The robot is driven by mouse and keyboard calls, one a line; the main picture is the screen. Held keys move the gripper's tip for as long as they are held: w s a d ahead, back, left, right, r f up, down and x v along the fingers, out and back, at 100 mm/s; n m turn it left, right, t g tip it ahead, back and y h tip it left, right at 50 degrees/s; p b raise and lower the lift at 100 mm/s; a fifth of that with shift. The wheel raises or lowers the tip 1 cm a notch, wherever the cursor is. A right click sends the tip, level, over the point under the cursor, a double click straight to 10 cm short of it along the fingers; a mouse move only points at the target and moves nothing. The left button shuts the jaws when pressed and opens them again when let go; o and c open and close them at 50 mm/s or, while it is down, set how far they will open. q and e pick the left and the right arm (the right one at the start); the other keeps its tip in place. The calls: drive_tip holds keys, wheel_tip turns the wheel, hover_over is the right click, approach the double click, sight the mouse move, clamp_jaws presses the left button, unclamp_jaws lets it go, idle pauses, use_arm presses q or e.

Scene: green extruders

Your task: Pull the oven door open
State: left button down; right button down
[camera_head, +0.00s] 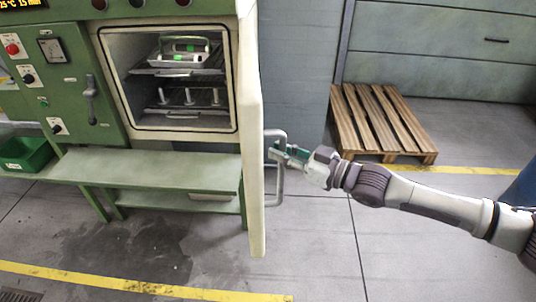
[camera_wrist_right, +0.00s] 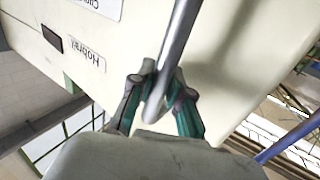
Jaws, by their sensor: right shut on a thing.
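The oven door (camera_head: 250,140) stands swung out from the green oven (camera_head: 170,12), seen nearly edge-on in the head view. Its bar handle (camera_head: 279,190) is on the door's right-hand face. My right gripper (camera_head: 277,151) is shut on the upper part of this handle. In the right wrist view the green-tipped fingers (camera_wrist_right: 160,92) sit on both sides of the metal handle (camera_wrist_right: 180,35), in front of the cream door face (camera_wrist_right: 225,70). The oven chamber (camera_head: 180,118) is exposed, with racks and a tray (camera_head: 180,58) inside. My left gripper is not in view.
A green bench (camera_head: 150,170) stands below the oven, with a green bin (camera_head: 25,152) at its left. A wooden pallet (camera_head: 385,120) lies on the floor behind my right arm. The floor (camera_head: 330,240) right of the door is clear.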

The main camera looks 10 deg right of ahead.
drive_tip(key=shift+d+f, duration=0.1)
drive_tip(key=shift+d, duration=0.1)
idle(0.3)
drive_tip(key=c, duration=1.1)
unclamp_jaws()
drive_tip(key=v, duration=1.2)
